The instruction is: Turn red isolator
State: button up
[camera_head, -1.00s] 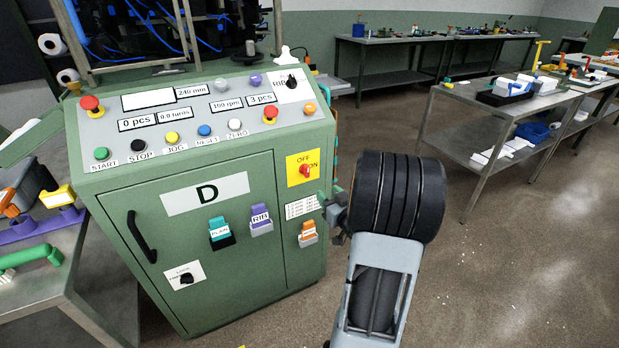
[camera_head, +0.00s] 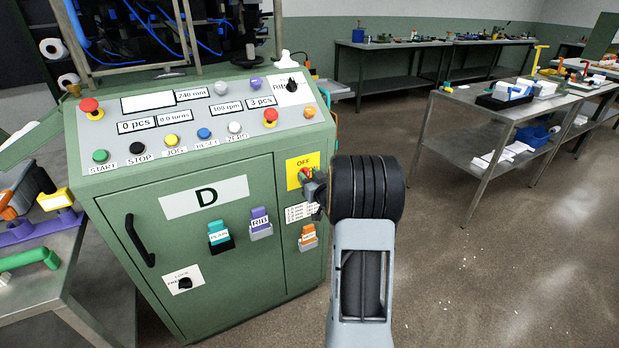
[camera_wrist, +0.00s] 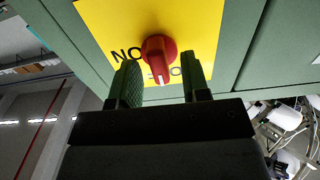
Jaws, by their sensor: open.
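The red isolator (camera_wrist: 159,58) is a red rotary knob on a yellow plate (camera_wrist: 205,25) with OFF and ON lettering. In the wrist view its handle points toward the bottom of the picture, between my two fingers. My gripper (camera_wrist: 162,84) is open, with one finger on each side of the knob. I cannot tell whether either finger touches it. In the head view the isolator (camera_head: 305,174) is partly hidden behind my gripper (camera_head: 313,186), and the ON lettering is covered.
The green machine cabinet (camera_head: 170,255) carries the isolator on its front right panel. Button controls line its sloped top. An orange-labelled holder (camera_head: 308,238) sits just below my gripper. A steel table (camera_head: 500,112) stands to the right, with open floor between.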

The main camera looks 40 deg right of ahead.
grip_shut()
dwell(0.3)
